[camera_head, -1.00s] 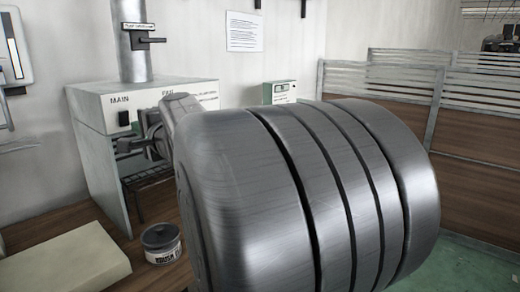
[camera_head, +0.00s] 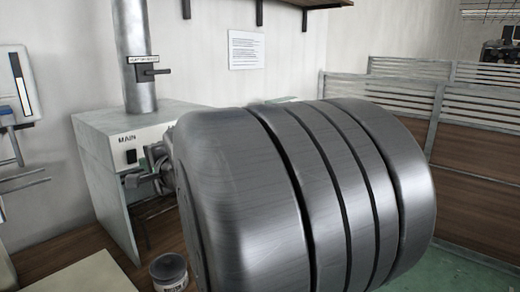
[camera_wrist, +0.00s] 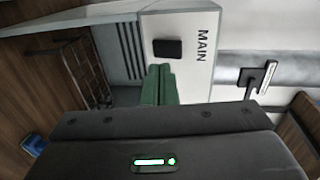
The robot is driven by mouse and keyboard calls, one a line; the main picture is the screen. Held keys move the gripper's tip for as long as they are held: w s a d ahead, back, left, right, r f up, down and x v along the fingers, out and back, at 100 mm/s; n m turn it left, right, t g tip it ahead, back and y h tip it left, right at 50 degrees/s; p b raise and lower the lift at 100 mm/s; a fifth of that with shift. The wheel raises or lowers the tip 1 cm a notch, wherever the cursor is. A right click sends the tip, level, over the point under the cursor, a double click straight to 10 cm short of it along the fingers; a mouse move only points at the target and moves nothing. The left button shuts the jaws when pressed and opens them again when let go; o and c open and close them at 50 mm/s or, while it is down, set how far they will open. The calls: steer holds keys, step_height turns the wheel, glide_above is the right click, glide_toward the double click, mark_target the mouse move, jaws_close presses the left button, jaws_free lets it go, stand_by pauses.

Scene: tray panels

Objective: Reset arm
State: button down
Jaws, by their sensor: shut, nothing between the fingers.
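My gripper shows in the wrist view as two green fingers (camera_wrist: 159,86) pressed together, with nothing held between them. They point toward the front of a white cabinet marked MAIN, beside its black switch; I cannot tell the exact gap. In the head view my large grey arm link fills the middle and right and hides most of the wrist and the fingers.
The white cabinet (camera_head: 165,118) with a metal duct (camera_head: 134,60) stands at left on a wooden bench. Slatted partitions (camera_head: 380,100) stand at right. A shelf (camera_head: 305,4) hangs above.

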steer(key=shift+s+d+r+p, duration=0.15)
steer(key=shift+r+p, duration=0.35)
steer(key=shift+p, duration=0.75)
steer(key=v, duration=0.8)
steer(key=shift+s+d+g, duration=0.25)
steer(key=shift+s+g, duration=0.05)
